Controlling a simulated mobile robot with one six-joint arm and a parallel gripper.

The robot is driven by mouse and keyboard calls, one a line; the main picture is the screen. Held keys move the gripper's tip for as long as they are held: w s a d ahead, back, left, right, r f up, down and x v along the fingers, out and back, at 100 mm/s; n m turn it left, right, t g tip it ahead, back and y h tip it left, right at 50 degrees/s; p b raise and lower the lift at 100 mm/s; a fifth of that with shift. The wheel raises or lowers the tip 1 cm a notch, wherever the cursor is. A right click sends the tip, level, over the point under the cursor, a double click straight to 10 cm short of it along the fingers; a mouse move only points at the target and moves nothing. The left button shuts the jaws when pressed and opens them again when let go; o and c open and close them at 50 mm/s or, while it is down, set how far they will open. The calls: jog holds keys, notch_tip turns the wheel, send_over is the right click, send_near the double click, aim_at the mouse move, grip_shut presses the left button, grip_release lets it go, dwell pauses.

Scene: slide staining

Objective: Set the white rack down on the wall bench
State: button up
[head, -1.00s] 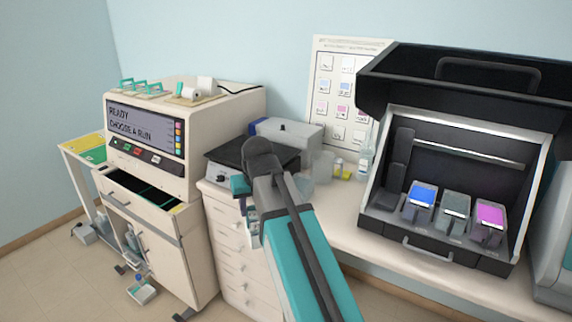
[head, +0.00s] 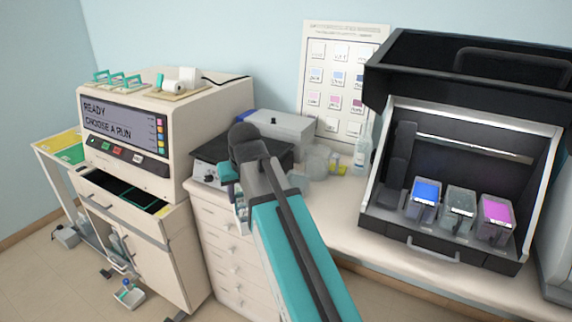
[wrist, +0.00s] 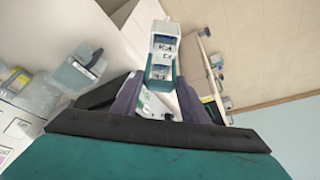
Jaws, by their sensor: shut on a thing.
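The white rack (head: 241,214) shows in the head view as a small pale piece beside my arm, partly hidden by it. In the wrist view the rack (wrist: 165,42) is beyond the fingers, with a teal part close to them. My gripper (wrist: 158,92) is shut on the rack and holds it off any surface; in the head view my gripper (head: 230,182) is mostly hidden by the arm link. The wall bench (head: 338,222) runs along the wall, its pale top bare in front of the black cabinet's left side. The rack hangs in front of the drawers at the bench's left end.
A black open cabinet (head: 455,150) with coloured containers stands on the bench at right. A bottle (head: 361,155) and small jars stand near the wall. A dark-topped device (head: 215,172) is at the bench's left end. The stainer (head: 165,130) stands farther left, its drawer open.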

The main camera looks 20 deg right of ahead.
jog(key=shift+a, duration=0.3)
